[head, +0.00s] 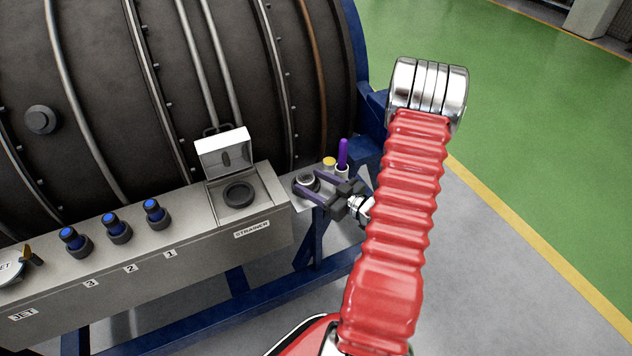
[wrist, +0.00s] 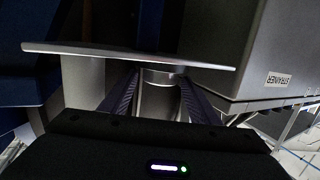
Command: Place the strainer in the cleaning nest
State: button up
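My gripper (head: 303,181) has two long purple fingers. They reach left over a small shelf, one on each side of a small round ring-topped piece (head: 308,181) with a dark centre. In the wrist view a metallic cylinder (wrist: 159,97) shows between the fingers (wrist: 160,85), with a narrow rim at its top. Whether the fingers press on it is unclear. I cannot tell if this piece is the strainer, the cleaning nest, or one in the other. The open bay labelled STRAINER (head: 215,212) stands left of my gripper, with a dark round part (head: 238,195) inside.
The bay's lid (head: 223,150) stands raised. A yellow-topped piece (head: 329,162) and an upright purple piece (head: 343,154) stand close behind my gripper. Several blue-topped knobs (head: 112,226) line the console. The dark engine casing (head: 120,90) rises behind; open floor lies right.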

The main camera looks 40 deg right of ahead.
jog(key=shift+o, duration=0.7)
jog(key=shift+r, duration=0.1)
jog(key=s+d+r, duration=0.1)
jog(key=s, duration=1)
jog(key=shift+s+r, duration=0.4)
jog(key=shift+w+d, duration=0.1)
